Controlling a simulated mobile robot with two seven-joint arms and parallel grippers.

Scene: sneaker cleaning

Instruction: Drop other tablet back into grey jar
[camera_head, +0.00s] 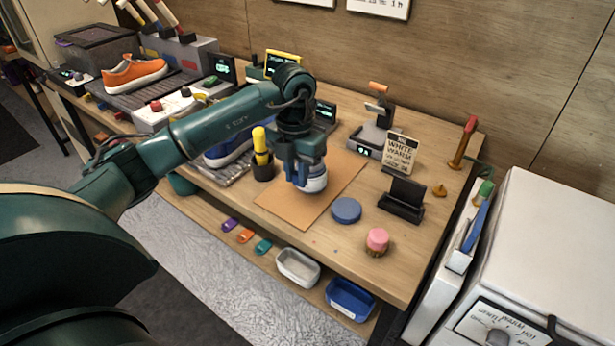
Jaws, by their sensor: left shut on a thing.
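My left gripper (305,160) points down over the tan mat (275,208) in the middle of the workbench. It is shut on a rounded white and blue-grey jar (313,184), whose lower part shows below the fingers. The gripper covers the top of the jar, so its opening and contents are hidden. I cannot tell whether the jar touches the mat. A round blue lid (347,211) lies flat on the bench to the right of the mat. I cannot make out any tablet. My right gripper is not in view.
A dark cup with a yellow-handled tool (262,165) stands left of the jar. A pink-topped brush (377,241), a black stand (403,199) and a sign (402,152) stand right. Grey (298,268) and blue (350,300) bins sit below the front edge.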

